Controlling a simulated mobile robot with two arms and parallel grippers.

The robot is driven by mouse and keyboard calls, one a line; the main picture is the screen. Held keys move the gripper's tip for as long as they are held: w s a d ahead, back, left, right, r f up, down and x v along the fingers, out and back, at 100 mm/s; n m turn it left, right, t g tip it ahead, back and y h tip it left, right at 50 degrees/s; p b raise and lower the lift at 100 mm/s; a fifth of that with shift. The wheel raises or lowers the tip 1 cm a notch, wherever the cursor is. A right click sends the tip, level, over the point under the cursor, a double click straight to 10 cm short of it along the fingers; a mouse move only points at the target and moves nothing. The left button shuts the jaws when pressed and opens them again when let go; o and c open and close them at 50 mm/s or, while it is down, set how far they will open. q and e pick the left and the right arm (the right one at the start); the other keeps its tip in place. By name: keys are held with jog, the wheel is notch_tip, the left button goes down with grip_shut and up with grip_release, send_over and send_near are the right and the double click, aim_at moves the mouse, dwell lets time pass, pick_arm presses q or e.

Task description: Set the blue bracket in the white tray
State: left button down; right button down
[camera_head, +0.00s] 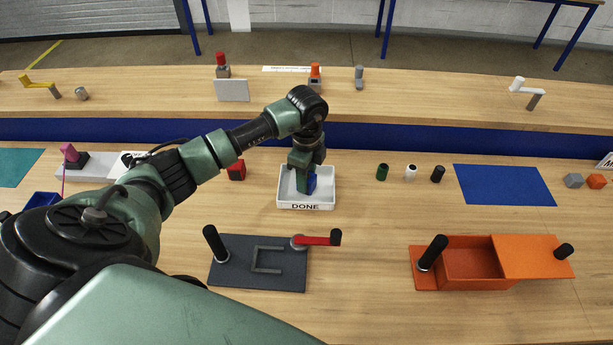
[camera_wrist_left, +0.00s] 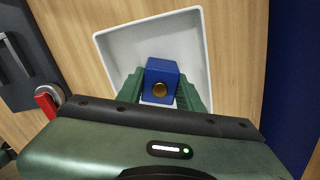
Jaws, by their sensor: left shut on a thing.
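The white tray (camera_head: 327,199), with the word DONE on its front, stands in the middle of the table. The blue bracket (camera_head: 311,184) is over or inside the tray, partly hidden by my left gripper (camera_head: 303,182). In the left wrist view the bracket (camera_wrist_left: 161,80) shows as a blue block with a round brass-coloured spot. It sits between the green fingers of my left gripper (camera_wrist_left: 165,95), which is shut on it. The tray (camera_wrist_left: 125,50) surrounds it there. I cannot tell whether the bracket touches the tray floor. My right gripper is not in view.
A red block (camera_head: 237,170) lies left of the tray. Small green, white and black cylinders (camera_head: 410,171) stand to its right, before a blue mat (camera_head: 503,185). A dark plate with a red handle (camera_head: 258,270) and an orange box (camera_head: 470,262) lie in front.

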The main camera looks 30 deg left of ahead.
pick_arm(q)
jog(key=shift+f, duration=0.3)
jog(key=c, duration=0.9)
grip_release()
jog(key=shift+o, duration=0.2)
notch_tip(320, 180, up, 6)
jog(key=shift+r+b, duration=0.2)
jog(key=shift+b, duration=0.75)
jog(key=shift+r, duration=0.7)
